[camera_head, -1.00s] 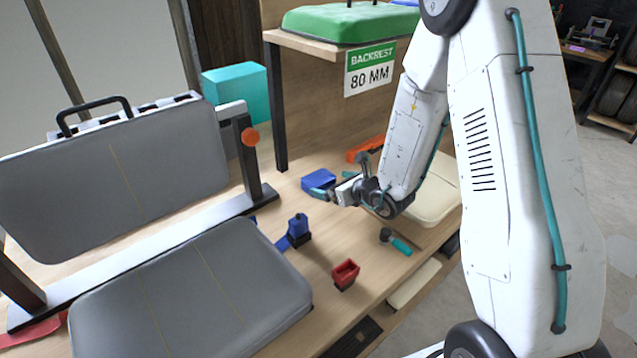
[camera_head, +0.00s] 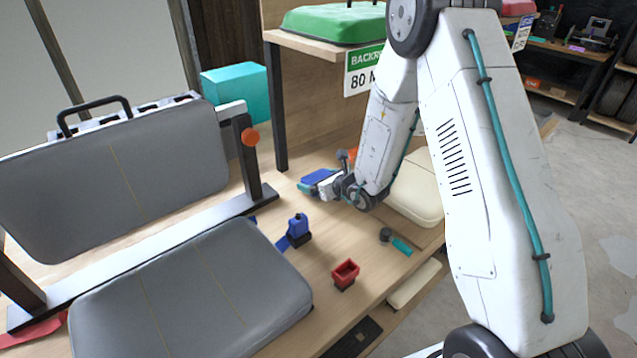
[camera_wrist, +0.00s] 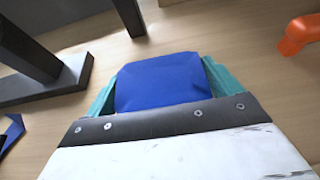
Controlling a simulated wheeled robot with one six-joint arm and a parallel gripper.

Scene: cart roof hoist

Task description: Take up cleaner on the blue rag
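A thick blue pad, which I take to be the blue rag (camera_head: 319,175), is at my gripper, near the shelf post. In the wrist view the blue rag (camera_wrist: 163,82) fills the space between the teal fingers of my gripper (camera_wrist: 165,75). The fingers lie along both its sides; I cannot tell whether they press on it. My gripper (camera_head: 312,187) is low over the bench in the head view. A small blue bottle-like thing with a dark base (camera_head: 298,229), perhaps the cleaner, stands on the bench nearer the grey cushions, apart from my gripper.
A red open cup (camera_head: 345,272) and a teal-handled tool (camera_head: 398,244) are on the bench. A black post (camera_head: 250,155) of the cushion frame and the shelf post (camera_head: 279,110) stand close by. A cream cushion (camera_head: 416,195) lies right. An orange thing (camera_wrist: 298,35) lies beyond my gripper.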

